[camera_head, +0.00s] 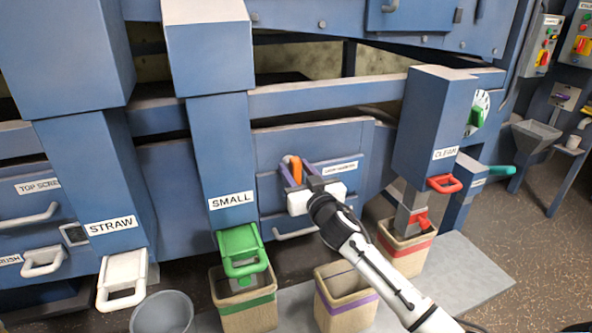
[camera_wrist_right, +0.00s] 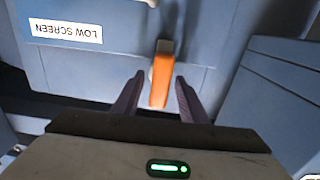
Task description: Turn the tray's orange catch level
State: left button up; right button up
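The orange catch (camera_head: 295,168) is on the blue front of the LOW SCREEN tray (camera_head: 265,155). It stands roughly upright in the head view. In the right wrist view the catch (camera_wrist_right: 160,82) lies between the two purple fingers of my right gripper (camera_wrist_right: 160,76). The fingers are open, with a visible gap on each side of the catch. My right gripper (camera_head: 295,166) also shows in the head view, right at the catch, and partly hides the tray front. My left gripper is in neither view.
Below the tray front is a pale bar handle (camera_head: 296,233). A SMALL spout with a green gate (camera_head: 241,250) stands to the left, and a CLEAN spout with a red handle (camera_head: 444,184) to the right. Sacks (camera_head: 345,298) stand below.

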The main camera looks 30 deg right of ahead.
grip_shut()
jog(key=shift+n, duration=0.3)
jog(key=n, duration=0.3)
jog(key=shift+a+n+p, duration=0.15)
jog(key=shift+n+p, duration=0.15)
jog(key=shift+p, duration=0.1)
jog(key=n, duration=0.4)
jog(key=shift+a+f+n+p, duration=0.1)
jog(key=shift+a+n+p, duration=0.05)
jog(key=shift+n+p, duration=0.15)
jog(key=n, duration=0.4)
jog(key=shift+f+n, duration=0.1)
jog(key=shift+n, duration=0.2)
jog(key=shift+a+f+n+p, duration=0.15)
jog(key=shift+n+p, duration=0.25)
jog(key=shift+n, duration=1.9)
